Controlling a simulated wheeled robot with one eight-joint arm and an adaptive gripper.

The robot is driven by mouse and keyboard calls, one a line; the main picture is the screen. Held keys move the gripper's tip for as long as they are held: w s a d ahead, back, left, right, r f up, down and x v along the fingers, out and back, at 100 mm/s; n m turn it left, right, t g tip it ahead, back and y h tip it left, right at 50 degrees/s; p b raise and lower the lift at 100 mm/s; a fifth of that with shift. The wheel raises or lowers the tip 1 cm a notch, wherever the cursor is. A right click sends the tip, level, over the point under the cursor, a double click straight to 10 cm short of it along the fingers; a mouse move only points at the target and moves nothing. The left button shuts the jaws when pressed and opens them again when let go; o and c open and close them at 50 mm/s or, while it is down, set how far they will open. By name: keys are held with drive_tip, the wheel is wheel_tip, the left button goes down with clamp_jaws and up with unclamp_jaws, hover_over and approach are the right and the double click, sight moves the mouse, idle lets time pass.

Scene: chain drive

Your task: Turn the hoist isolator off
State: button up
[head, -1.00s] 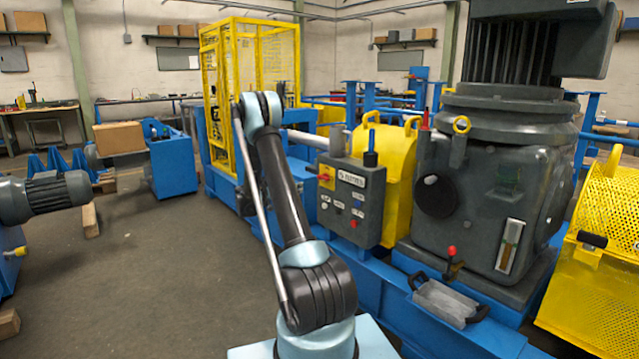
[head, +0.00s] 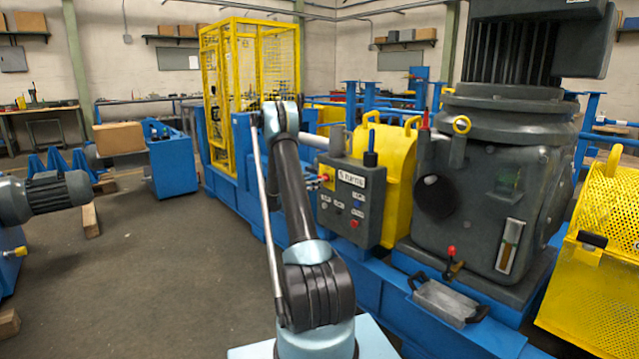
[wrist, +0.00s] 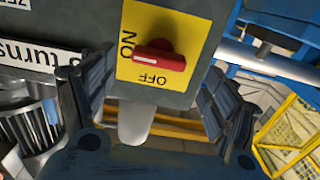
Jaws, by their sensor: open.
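The hoist isolator is a red rotary handle (wrist: 158,60) on a yellow plate (wrist: 190,27) marked ON and OFF, set on a grey control box. My gripper (wrist: 152,85) is open, with one finger on each side of the handle. I cannot tell whether the fingers touch the box.
A white label (wrist: 25,53) is beside the plate. The box's front also carries several small buttons. A yellow guard (head: 388,165) and a large dark gearbox (head: 500,190) stand right of the box. Open floor (head: 150,270) lies left of my arm.

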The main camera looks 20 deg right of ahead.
drive_tip(key=shift+x, duration=2.4)
drive_tip(key=c, duration=1.1)
